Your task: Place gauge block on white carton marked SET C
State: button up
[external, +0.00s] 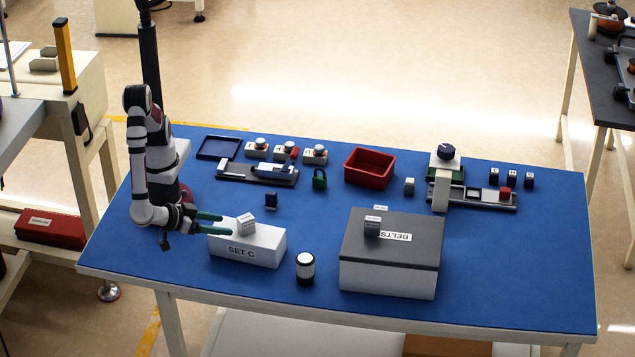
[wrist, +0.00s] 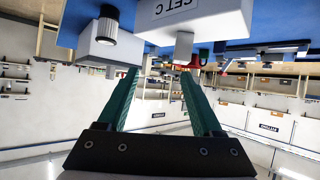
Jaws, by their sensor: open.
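The white carton marked SET C (external: 262,248) stands near the front left of the blue table. A small light-grey block with printed marks, apparently the gauge block (external: 246,222), sits on its top. My gripper (external: 226,224) is open, its green fingers pointing right at the carton's left end, short of the block. In the wrist view, which is upside down, the carton (wrist: 215,18) is at the top and the block (wrist: 183,45) hangs from it in the picture. The open gripper (wrist: 160,73) has nothing between its fingertips, and the block appears beyond the right one.
A black-and-white cylinder (external: 305,268) stands right of the carton. A large dark-lidded BELTS box (external: 390,265) is further right, with a small dark block (external: 372,227) on its lid. A green padlock (external: 320,180), a red bin (external: 369,168) and fixtures line the back.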

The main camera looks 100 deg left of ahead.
jog(key=w+d+r+m+h, duration=0.4)
jog(key=w+r+m+h, duration=0.4)
jog(key=w+h, duration=0.4)
jog(key=s+a+m+g+y, duration=0.3)
jog(key=s+a+g, duration=0.2)
jog(key=s+a, duration=0.6)
jog(key=s+a+m+g+y, duration=0.3)
jog(key=s+a, duration=0.9)
jog(key=a, duration=0.6)
jog(key=shift+s+g, duration=0.2)
jog(key=shift+g, duration=0.7)
